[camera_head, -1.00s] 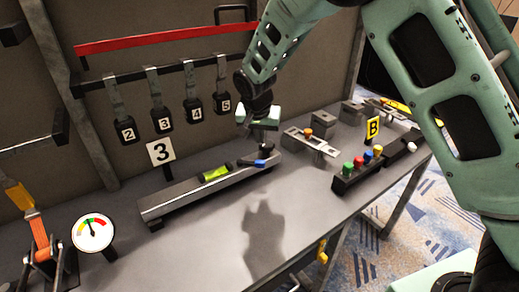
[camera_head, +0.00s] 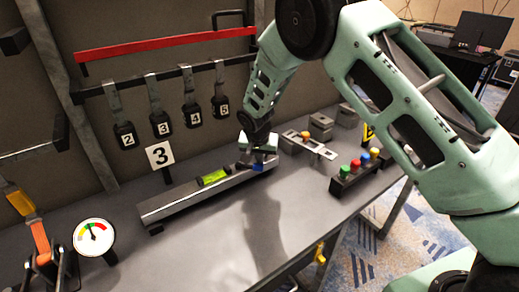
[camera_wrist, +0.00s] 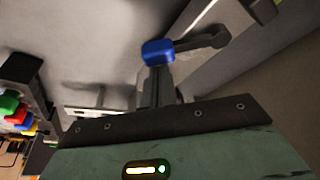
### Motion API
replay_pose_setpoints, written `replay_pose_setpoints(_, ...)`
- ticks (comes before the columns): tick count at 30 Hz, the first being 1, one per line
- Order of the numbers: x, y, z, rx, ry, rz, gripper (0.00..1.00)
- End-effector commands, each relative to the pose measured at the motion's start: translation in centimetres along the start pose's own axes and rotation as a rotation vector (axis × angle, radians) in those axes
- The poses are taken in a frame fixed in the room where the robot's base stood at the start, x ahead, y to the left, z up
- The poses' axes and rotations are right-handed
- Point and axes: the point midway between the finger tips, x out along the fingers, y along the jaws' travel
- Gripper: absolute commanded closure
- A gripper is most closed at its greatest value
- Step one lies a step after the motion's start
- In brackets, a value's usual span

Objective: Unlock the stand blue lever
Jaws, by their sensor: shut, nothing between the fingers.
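The blue lever (camera_head: 258,166) sits at the right end of the grey stand (camera_head: 180,204), partly hidden by my gripper in the head view. In the wrist view its blue knob (camera_wrist: 158,51) is in plain view, with a grey arm reaching right to its pivot. My gripper (camera_wrist: 157,80) is shut and empty, with its fingertips close to the blue knob. I cannot tell whether they touch. In the head view my gripper (camera_head: 248,160) is low over the stand's right end.
A yellow-green level vial (camera_head: 214,177) sits on the stand. A button box (camera_head: 355,173) with coloured buttons and a grey fixture (camera_head: 308,144) stand to the right. A gauge (camera_head: 94,236) is at left. Numbered tags (camera_head: 162,129) hang behind. The table's front is clear.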

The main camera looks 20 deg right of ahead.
Motion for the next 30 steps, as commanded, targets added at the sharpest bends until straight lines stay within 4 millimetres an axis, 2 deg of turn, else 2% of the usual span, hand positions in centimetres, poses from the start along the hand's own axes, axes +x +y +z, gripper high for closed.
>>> replay_pose_setpoints(4, 0.6, 0.0, 0.0, 0.0, 0.0, 0.0, 1.0)
replay_pose_setpoints(19, 0.6, 0.0, 0.3, 0.021, -0.001, 0.007, 1.0)
replay_pose_setpoints(30, 0.2, 0.1, 1.9, 0.226, -0.001, 0.082, 1.0)
